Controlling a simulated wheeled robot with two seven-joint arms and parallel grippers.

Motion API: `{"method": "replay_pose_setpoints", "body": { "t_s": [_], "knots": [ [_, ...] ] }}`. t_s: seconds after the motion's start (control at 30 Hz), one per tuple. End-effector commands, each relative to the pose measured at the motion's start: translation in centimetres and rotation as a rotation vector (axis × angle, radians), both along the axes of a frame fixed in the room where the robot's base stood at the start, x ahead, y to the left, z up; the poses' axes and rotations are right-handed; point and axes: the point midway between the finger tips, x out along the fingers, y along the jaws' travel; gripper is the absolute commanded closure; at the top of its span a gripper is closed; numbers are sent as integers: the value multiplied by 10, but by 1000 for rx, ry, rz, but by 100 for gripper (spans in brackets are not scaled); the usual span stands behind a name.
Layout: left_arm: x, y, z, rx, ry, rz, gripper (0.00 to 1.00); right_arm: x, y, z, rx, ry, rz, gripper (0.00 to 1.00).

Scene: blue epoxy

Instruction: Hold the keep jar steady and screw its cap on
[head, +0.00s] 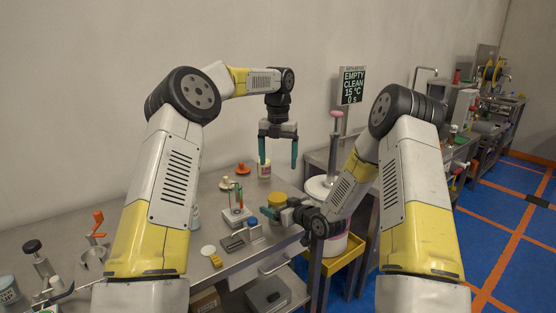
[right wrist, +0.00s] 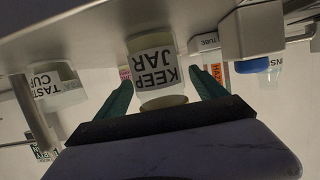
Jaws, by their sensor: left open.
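The keep jar (right wrist: 152,72) shows upside down in the right wrist view, its label facing me, with a pale rim. In the head view I take it to be the yellow-topped jar (head: 277,199) on the bench. My right gripper (head: 284,207) is low at this jar; in the right wrist view its green fingers (right wrist: 162,80) are on either side, with a small gap at one side. My left gripper (head: 278,152) is open and empty, pointing down above the bench, behind the jar. I cannot tell which item is the cap.
A taste cup (right wrist: 58,84) stands near the jar.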

Motion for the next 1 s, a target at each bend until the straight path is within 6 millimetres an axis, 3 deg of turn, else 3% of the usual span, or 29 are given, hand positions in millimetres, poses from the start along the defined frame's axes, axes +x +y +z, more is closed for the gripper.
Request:
{"method": "replay_pose_setpoints", "body": {
  "t_s": [0.23, 0.7, 1.0],
  "knots": [
    [0, 0, 0, 0, 0, 0, 17, -7, -6, 3, -1, -1, -2, 19],
    [0, 0, 0, 0, 0, 0, 17, -58, -43, 22, -1, 1, -1, 19],
    [0, 0, 0, 0, 0, 0, 17, -60, -44, 23, 0, 0, 0, 19]
  ]
}}
